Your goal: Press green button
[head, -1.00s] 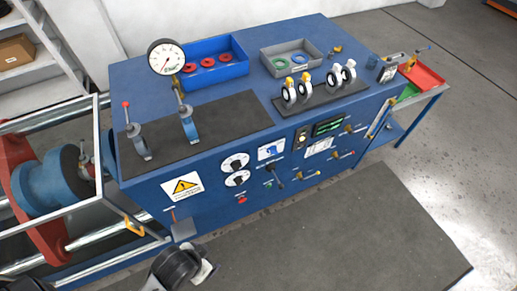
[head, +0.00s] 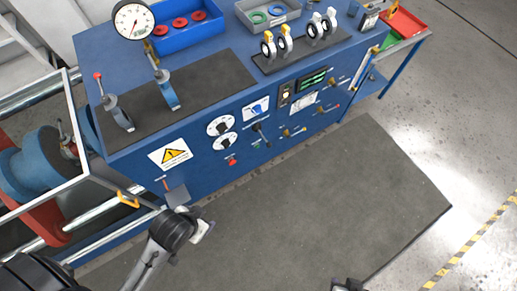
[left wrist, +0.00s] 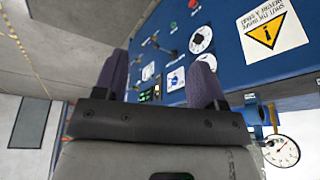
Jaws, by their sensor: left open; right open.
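The green button (head: 256,144) is a small knob low on the blue bench's front panel, right of the red button (head: 232,161). In the left wrist view the green button (left wrist: 173,27) shows small at the top, beyond my gripper. My left gripper (left wrist: 160,62) is open, its two dark fingers apart with nothing between them, well away from the button. In the head view its wrist is in front of the bench, below the warning sign. My right gripper (head: 348,285) is open at the bottom edge, far from the panel and partly cut off.
The warning sign (head: 170,154), two round dials (head: 220,126) and several small valve handles (head: 293,132) share the panel. A pressure gauge (head: 133,19) and trays stand on top. A pipe rig (head: 40,165) is at the left. The dark floor mat (head: 300,190) before the bench is clear.

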